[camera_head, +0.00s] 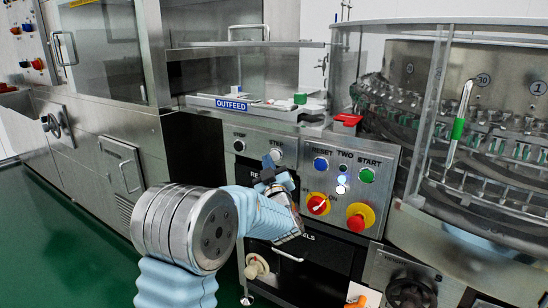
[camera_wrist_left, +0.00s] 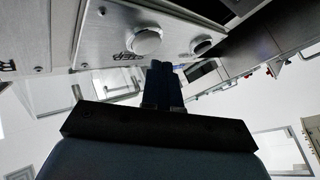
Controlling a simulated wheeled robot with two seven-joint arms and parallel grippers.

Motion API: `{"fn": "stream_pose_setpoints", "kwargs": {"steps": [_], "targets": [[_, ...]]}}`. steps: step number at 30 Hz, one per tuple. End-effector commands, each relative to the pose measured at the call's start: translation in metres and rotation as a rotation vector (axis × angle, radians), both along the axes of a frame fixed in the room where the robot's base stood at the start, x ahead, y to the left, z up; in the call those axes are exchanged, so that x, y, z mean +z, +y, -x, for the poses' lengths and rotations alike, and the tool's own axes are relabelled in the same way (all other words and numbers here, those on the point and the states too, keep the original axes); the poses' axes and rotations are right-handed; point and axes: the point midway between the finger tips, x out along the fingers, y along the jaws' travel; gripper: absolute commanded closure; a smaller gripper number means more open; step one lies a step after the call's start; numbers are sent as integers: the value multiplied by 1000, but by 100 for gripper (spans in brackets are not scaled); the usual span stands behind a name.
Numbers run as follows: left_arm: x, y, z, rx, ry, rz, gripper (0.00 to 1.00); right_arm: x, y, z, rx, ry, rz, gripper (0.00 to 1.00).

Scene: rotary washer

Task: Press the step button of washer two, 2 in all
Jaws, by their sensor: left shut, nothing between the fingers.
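Washer two's grey panel carries a STOP button (camera_head: 239,146) and a STEP button (camera_head: 276,155), each under its label, left of the panel marked TWO. My left gripper (camera_head: 268,163) is shut and empty, its dark fingertips close to the STEP button in the head view. In the left wrist view the shut fingers (camera_wrist_left: 163,68) point at the panel, close to a round pale button (camera_wrist_left: 145,41); a second round button (camera_wrist_left: 201,46) is to its right. I cannot tell whether the fingertips touch the button. My right gripper is not in view.
The TWO panel beside it has a blue RESET button (camera_head: 321,164), a green START button (camera_head: 367,175), a red-yellow selector (camera_head: 318,204) and a red-yellow mushroom button (camera_head: 360,217). The OUTFEED tray (camera_head: 232,104) is above. A clear-walled rotary drum (camera_head: 480,130) stands right.

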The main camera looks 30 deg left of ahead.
Motion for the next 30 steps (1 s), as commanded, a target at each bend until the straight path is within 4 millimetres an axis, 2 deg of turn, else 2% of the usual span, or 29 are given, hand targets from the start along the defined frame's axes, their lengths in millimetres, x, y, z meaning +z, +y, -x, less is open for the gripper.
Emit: {"fn": "stream_pose_setpoints", "kwargs": {"steps": [19,30], "targets": [[0,0,0,0,0,0,100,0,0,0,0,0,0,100],[0,-1,-8,0,-1,0,100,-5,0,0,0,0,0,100]]}}
